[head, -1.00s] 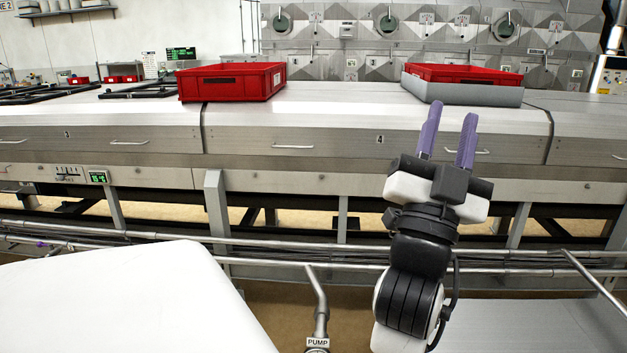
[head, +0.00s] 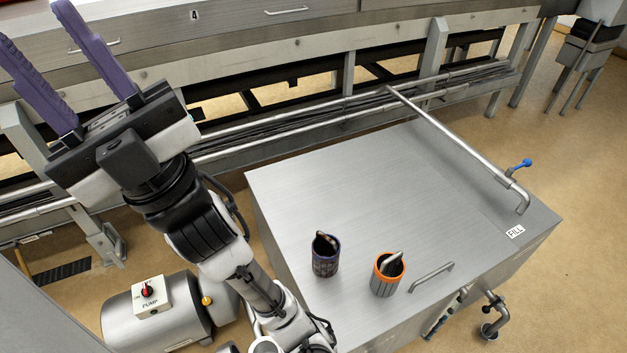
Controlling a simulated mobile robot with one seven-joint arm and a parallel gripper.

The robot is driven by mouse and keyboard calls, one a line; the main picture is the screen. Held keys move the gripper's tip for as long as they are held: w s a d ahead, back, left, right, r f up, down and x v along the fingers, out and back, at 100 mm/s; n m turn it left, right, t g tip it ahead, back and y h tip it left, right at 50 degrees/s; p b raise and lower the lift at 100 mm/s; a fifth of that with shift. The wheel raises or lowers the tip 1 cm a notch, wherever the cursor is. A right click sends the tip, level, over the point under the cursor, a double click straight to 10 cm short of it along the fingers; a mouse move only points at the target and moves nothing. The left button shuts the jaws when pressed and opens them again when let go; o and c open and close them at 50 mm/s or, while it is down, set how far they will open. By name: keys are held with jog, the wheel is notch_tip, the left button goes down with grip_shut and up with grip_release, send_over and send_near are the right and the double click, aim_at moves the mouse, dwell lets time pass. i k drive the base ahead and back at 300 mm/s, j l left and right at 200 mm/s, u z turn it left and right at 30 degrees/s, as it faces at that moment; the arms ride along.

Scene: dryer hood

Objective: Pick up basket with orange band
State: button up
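The basket with the orange band (head: 385,281) stands upright on the metal cabinet top (head: 345,185), near its front edge. It is a small grey cup-shaped basket with an orange rim and a metal handle or tool sticking up from it. A similar basket with a dark purple band (head: 325,262) stands to its left. My gripper (head: 40,15) is at the upper left, its two purple fingers apart with nothing between them. It is well away from both baskets, and one fingertip is cut by the picture edge.
A bar handle (head: 431,277) sits right of the orange-banded basket. A pipe (head: 455,145) with a blue lever runs over the cabinet's right side. A pump (head: 160,308) stands at lower left. The cabinet top behind the baskets is clear.

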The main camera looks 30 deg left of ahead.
aim_at(389, 269)
jog(key=k+l+u, duration=0.25)
jog(key=k, duration=0.15)
jog(key=i+l+u, duration=0.15)
jog(key=l+u, duration=0.15)
jog(key=l, duration=0.25)
jog(key=i+l+u, duration=0.1)
jog(key=l+u, duration=0.2)
jog(key=l, duration=0.25)
jog(key=l+u, duration=0.3)
jog(key=l, duration=0.3)
jog(key=i, duration=0.05)
